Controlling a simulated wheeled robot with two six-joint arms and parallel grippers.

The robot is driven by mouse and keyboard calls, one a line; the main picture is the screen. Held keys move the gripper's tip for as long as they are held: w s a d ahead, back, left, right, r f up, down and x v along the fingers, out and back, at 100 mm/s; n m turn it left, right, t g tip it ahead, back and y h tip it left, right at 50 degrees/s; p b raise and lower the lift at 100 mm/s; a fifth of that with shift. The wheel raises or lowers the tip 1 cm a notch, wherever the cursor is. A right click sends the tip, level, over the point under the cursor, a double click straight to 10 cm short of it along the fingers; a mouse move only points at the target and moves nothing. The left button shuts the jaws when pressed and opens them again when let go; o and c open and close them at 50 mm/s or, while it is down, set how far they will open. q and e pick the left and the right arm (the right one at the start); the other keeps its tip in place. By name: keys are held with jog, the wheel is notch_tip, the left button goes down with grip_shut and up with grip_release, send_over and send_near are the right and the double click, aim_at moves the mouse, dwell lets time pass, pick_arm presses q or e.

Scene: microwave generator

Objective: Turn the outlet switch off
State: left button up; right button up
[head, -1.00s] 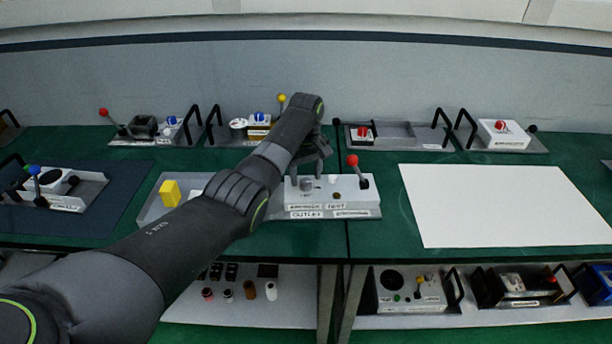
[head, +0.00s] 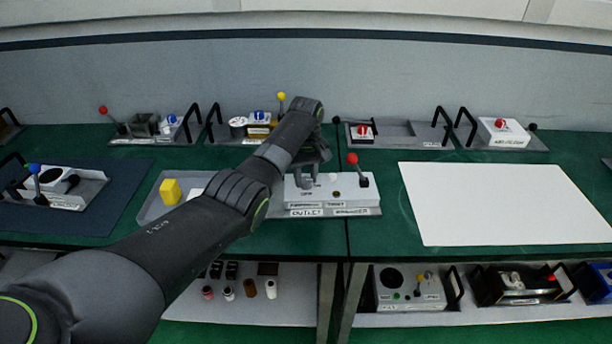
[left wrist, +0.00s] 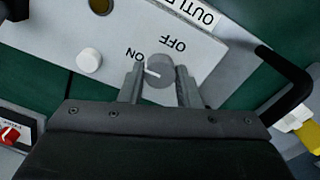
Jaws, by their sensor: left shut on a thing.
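The white outlet box (head: 348,188) with the labels OUTLET and others stands near the front of the green bench. Its red-balled lever (head: 353,160) is at the right end. In the left wrist view, the grey round outlet switch knob (left wrist: 160,69) has a white line that points left, toward the upside-down ON print (left wrist: 134,54). The OFF print (left wrist: 174,44) is just above the knob. My left gripper (left wrist: 160,80) is shut on the knob, one finger on each side; it also shows over the box's left part in the head view (head: 308,180). My right gripper is out of view.
A round white button (left wrist: 89,60) is beside the knob. A black handle (left wrist: 290,85) is close to the gripper's right in the wrist view. A yellow block (head: 170,192) sits in the tray left of the box. A bare white sheet (head: 500,204) lies to the right.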

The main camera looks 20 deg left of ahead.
pick_arm(q)
jog(key=shift+r, duration=0.1)
jog(key=shift+m+p, duration=0.6)
jog(key=shift+m, duration=0.3)
jog(key=m+p, duration=0.1)
jog(key=m, duration=0.1)
jog(key=shift+m, duration=0.3)
jog(key=m+p, duration=0.1)
jog(key=m, duration=0.4)
jog(key=m+p, duration=0.1)
jog(key=m, duration=0.3)
jog(key=shift+m, duration=2.1)
jog(key=o, duration=1)
